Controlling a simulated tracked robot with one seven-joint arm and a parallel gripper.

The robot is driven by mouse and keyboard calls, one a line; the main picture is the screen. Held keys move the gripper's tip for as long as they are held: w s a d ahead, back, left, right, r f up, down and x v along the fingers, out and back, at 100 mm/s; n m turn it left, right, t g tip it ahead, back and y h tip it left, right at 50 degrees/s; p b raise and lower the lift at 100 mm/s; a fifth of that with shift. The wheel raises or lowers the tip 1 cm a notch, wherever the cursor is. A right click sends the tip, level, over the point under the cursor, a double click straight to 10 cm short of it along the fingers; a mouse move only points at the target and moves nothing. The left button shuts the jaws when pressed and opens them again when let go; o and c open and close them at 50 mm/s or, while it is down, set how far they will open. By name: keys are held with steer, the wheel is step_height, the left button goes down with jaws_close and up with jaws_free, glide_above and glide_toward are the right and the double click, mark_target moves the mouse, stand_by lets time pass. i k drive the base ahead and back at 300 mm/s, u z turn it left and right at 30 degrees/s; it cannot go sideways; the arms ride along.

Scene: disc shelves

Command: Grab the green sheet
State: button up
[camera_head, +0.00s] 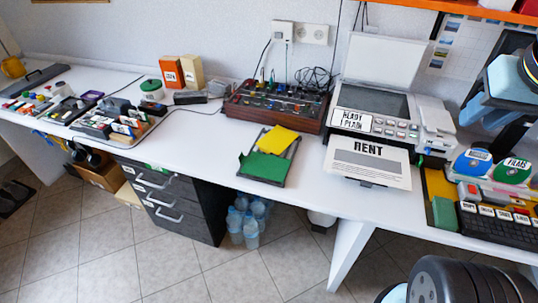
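The green sheet (267,167) lies on the front part of a dark flat tray (292,157) near the table's front edge. Its left corner sticks out past the tray. A yellow sheet (278,140) lies just behind it and seems to overlap it a little. Blue-grey and black parts (490,103) at the right edge look like the end of my arm, well to the right of the green sheet and apart from it. I cannot make out its fingertips or whether it holds anything.
A printer (385,115) with an open lid stands right of the tray, with a RENT page (368,160) in front. A wooden control box (277,108) stands behind. Several disc holders and keys (495,210) fill the right side. The white table (205,135) is clear left of the tray.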

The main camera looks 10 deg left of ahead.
mark_target(271, 167)
steer(key=u, duration=0.35)
steer(key=i, duration=0.15)
steer(key=z, duration=2.9)
steer(key=k, duration=2.85)
steer(key=u, duration=0.65)
